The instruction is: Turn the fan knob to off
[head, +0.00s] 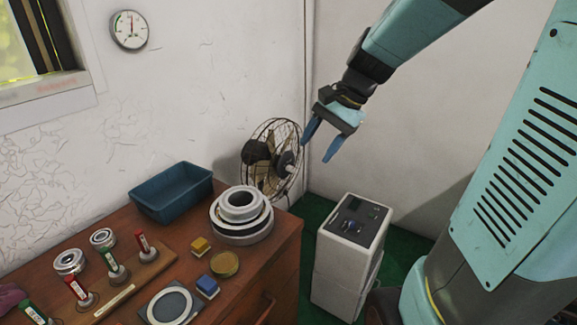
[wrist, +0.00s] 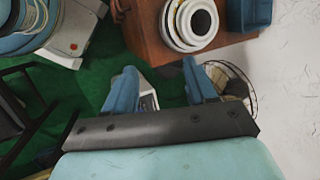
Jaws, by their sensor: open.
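A black wire-cage fan (head: 272,160) stands in the corner behind the desk's right end. Its cage also shows at the right finger in the wrist view (wrist: 246,84), partly hidden. I cannot make out a knob on it. A white cabinet (head: 345,252) stands on the floor right of the desk, with a dark panel (head: 358,218) and small controls on top; none can be identified as the fan knob. My gripper (head: 317,150) is open and empty, fingers pointing down, in the air above the cabinet and right of the fan. It also shows in the wrist view (wrist: 159,64).
The wooden desk (head: 285,235) carries a blue bin (head: 172,193), stacked white rings (head: 241,215), small blocks, bearings and red and green tubes. A gauge (head: 129,30) hangs on the wall. Green floor shows around the cabinet.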

